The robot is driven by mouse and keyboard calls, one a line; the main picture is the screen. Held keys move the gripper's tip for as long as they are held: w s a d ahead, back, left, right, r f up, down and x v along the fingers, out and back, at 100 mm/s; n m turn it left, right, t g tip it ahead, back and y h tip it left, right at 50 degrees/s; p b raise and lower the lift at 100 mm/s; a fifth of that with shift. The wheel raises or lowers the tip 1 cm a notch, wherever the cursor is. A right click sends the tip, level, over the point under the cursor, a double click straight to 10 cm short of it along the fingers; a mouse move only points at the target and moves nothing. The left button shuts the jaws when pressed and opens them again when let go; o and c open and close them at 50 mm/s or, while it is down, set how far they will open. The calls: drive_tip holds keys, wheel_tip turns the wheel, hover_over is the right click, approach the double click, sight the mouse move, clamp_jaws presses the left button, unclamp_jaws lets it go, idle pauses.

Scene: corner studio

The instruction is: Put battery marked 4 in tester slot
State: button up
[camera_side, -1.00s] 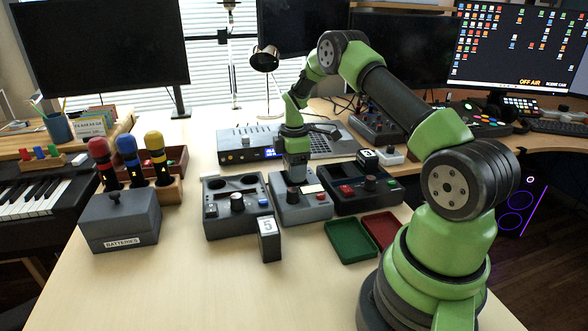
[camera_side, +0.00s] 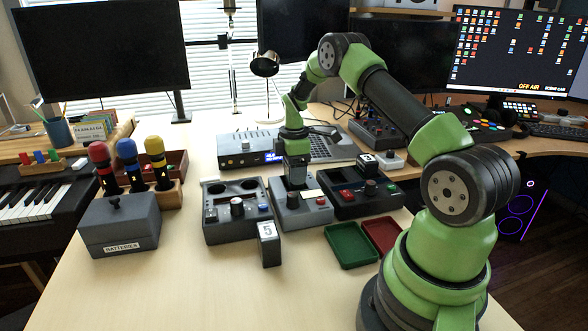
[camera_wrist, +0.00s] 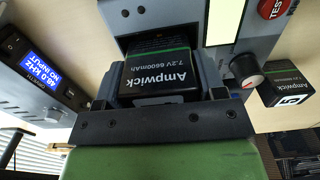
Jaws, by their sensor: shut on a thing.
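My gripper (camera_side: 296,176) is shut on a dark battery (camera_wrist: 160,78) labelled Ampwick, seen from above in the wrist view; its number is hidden. The battery is at the slot of the grey tester (camera_side: 318,216), the middle one of three devices in the side view. The tester's red TEST button (camera_wrist: 272,8), pale panel (camera_wrist: 223,22) and knob (camera_wrist: 245,66) show in the wrist view. I cannot tell how deep the battery sits. In the side view the fingers and the tester hide it.
A battery marked 5 (camera_side: 268,243) stands in front of the left device (camera_side: 238,229). Green (camera_side: 350,246) and red (camera_side: 384,235) trays lie in front. A BATTERIES box (camera_side: 118,226) is at left. The front table is clear.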

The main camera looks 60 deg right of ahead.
drive_tip(key=shift+f, duration=0.8)
drive_tip(key=o, duration=0.8)
drive_tip(key=shift+r, duration=5.5)
